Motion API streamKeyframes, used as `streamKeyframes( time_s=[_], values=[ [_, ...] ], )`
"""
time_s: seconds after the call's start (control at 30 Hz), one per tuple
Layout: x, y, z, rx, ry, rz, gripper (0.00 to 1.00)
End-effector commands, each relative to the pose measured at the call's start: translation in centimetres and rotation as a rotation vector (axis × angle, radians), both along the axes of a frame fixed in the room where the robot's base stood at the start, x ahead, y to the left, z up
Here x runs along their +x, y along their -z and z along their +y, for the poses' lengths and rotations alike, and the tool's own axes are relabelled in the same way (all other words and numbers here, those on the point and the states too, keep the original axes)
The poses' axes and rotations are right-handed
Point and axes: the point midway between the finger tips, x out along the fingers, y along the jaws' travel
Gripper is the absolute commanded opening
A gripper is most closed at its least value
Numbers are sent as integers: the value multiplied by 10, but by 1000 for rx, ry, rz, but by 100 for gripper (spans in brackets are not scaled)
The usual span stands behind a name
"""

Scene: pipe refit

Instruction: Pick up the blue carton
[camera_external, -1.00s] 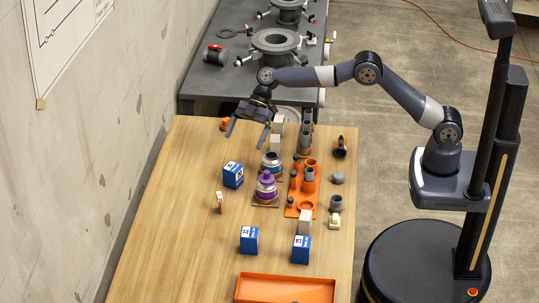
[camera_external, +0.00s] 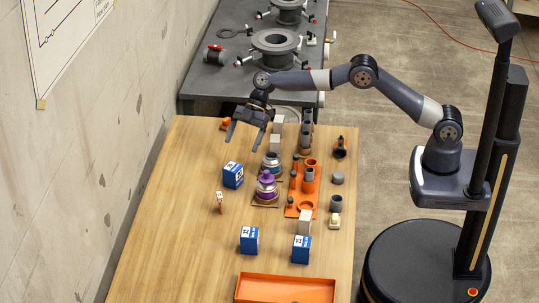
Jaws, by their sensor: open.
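Several blue cartons with white labels stand on the wooden table. One blue carton (camera_external: 233,175) is at the middle left. A second blue carton (camera_external: 249,240) is nearer the front, and a third blue carton (camera_external: 301,250) is to its right. I cannot tell which one the task means. My gripper (camera_external: 241,143) is open and empty above the far part of the table, pointing down. In the picture it is just above the middle-left carton, apart from it.
An orange tray (camera_external: 286,289) lies at the front edge. A purple-topped item (camera_external: 267,187), an orange fixture (camera_external: 308,186) and grey fittings stand right of the middle-left carton. A small tag (camera_external: 220,202) stands left of centre. The table's left side (camera_external: 165,220) is clear.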

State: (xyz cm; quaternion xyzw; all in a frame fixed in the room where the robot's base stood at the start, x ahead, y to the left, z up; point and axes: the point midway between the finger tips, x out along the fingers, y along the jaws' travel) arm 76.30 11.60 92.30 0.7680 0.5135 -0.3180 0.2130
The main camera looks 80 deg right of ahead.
Motion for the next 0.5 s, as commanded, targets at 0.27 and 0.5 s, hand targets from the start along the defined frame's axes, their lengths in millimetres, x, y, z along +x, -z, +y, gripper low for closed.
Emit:
streamKeyframes(
  time_s=[0.27,0.5],
  values=[
    [0,0,0,0,0,0,78],
    [1,-40,0,0,-1,-6,78]
  ],
)
